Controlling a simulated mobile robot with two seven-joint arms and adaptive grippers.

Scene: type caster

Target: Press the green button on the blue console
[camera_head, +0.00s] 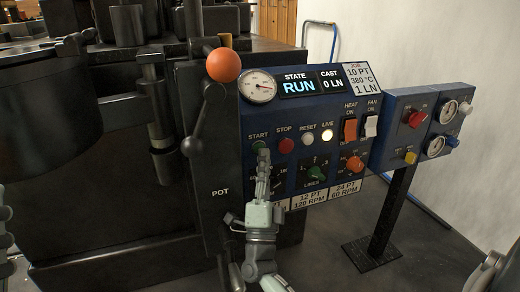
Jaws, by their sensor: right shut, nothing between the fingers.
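The blue console (388,128) stands in the middle, its face tilted toward me. The green button (258,145) sits under the label START at the left of its button row. My right gripper (264,156) is shut and empty, fingers pointing up, with its tips just below the green button in the picture. The tips overlap or touch the button's lower edge; I cannot tell whether they press it. The fingers hide part of a dial below. A grey part of my left arm shows at the left edge, cut off, so its jaws cannot be made out.
The red STOP button (286,146), white RESET button (308,139) and lit LIVE lamp (327,135) are to the right. A lever with an orange ball (223,65) stands left of the buttons. A side panel (421,122) carries gauges.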

